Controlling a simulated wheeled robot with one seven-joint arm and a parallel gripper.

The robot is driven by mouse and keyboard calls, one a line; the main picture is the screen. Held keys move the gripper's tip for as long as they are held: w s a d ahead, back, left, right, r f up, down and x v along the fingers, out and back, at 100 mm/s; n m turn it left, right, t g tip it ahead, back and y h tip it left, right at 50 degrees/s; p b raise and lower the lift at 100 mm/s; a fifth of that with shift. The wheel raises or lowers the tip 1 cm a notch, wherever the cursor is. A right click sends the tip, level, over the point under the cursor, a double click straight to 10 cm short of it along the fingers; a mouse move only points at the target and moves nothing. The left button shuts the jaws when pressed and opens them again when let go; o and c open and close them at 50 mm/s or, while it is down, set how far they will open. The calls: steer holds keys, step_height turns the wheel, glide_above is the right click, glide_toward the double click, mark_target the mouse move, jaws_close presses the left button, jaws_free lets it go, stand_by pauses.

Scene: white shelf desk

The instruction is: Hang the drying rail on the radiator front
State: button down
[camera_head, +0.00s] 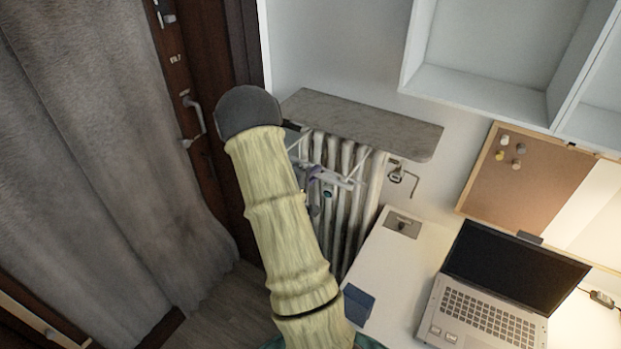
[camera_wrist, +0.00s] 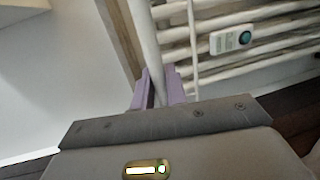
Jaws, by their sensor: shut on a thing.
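The white ribbed radiator (camera_head: 345,215) stands against the wall under a grey stone shelf. The pale drying rail (camera_head: 340,180) is in front of its upper part. In the wrist view my gripper (camera_wrist: 160,88) has its purple fingers shut on a white bar of the rail (camera_wrist: 147,45), with the radiator ribs (camera_wrist: 255,15) close behind. A thinner pale rod runs beside that bar. In the head view my arm hides much of my gripper and the rail's left part. I cannot tell whether the rail touches or hooks onto the radiator.
The stone shelf (camera_head: 365,125) overhangs the radiator. A small white device with a teal dial (camera_wrist: 230,40) is on the radiator front. The white desk (camera_head: 385,265) with a laptop (camera_head: 500,285) stands to the right. A door and grey curtain (camera_head: 90,130) are at left.

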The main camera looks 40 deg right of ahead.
steer(key=w+d+f+b, duration=0.1)
steer(key=d+f+b, duration=0.1)
steer(key=d, duration=0.3)
steer(key=shift+w+d+f, duration=0.15)
steer(key=shift+w+f, duration=0.15)
steer(key=shift+f, duration=0.25)
stand_by(0.6)
steer(key=c, duration=1.3)
jaws_free()
steer(key=shift+c, duration=0.2)
steer(key=b+v, duration=0.3)
steer(key=v, duration=1.4)
steer(key=shift+s, duration=0.2)
steer(key=shift+r, duration=0.15)
